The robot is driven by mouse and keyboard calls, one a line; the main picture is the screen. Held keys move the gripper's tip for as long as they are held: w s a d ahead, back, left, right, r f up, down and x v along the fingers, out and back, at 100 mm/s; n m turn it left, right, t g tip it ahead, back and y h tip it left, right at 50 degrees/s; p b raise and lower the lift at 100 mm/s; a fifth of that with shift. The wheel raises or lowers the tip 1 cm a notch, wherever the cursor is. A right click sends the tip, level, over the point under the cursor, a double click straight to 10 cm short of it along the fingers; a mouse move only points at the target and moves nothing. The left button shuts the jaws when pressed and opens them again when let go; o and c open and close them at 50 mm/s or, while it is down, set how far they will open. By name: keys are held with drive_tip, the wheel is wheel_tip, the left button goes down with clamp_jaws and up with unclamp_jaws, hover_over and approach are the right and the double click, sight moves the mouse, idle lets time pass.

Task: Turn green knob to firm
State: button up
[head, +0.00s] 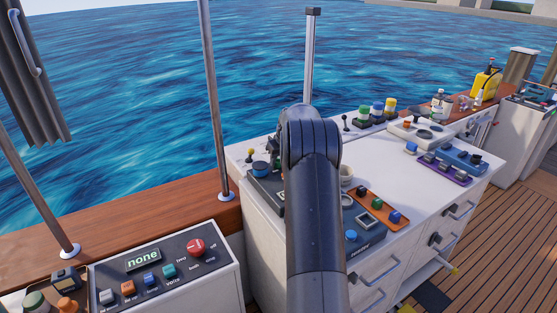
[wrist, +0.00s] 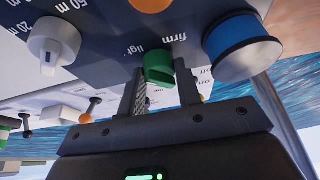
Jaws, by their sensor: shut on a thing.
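The green knob (wrist: 157,60) sits on a dark panel (wrist: 100,40) in the wrist view, which looks upside down. The words "firm" and a partly hidden "ligh…" are printed beside it. My gripper (wrist: 160,76) has one finger on each side of the knob and is shut on it. The knob's pointing direction is hard to tell between the fingers. In the head view my arm hides the knob, and only a little of my gripper shows at the arm's left. The dark panel (head: 262,188) shows in part there.
A blue knob (wrist: 241,45) stands close to my right finger in the wrist view. A white knob (wrist: 54,42) and an orange knob (wrist: 151,4) are on the same panel. A metal post (head: 211,100) rises left of my arm. The white counter (head: 395,175) holds several other control panels.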

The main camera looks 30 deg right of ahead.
drive_tip(key=shift+c, duration=0.2)
drive_tip(key=m, duration=0.2)
drive_tip(key=m+h, duration=0.1)
drive_tip(key=m, duration=0.1)
drive_tip(key=shift+a+h, duration=0.15)
drive_tip(key=shift+h, duration=0.15)
drive_tip(key=m+g+h, duration=0.1)
drive_tip(key=m, duration=0.3)
drive_tip(key=shift+w+a, duration=0.1)
drive_tip(key=m, duration=0.2)
drive_tip(key=m+g+h, duration=0.1)
drive_tip(key=m, duration=0.2)
drive_tip(key=shift+w+h, duration=0.1)
drive_tip(key=shift+h, duration=0.2)
drive_tip(key=m+g, duration=0.2)
drive_tip(key=m, duration=0.2)
drive_tip(key=shift+w+a+m, duration=0.1)
drive_tip(key=shift+m, duration=0.2)
drive_tip(key=o, duration=1)
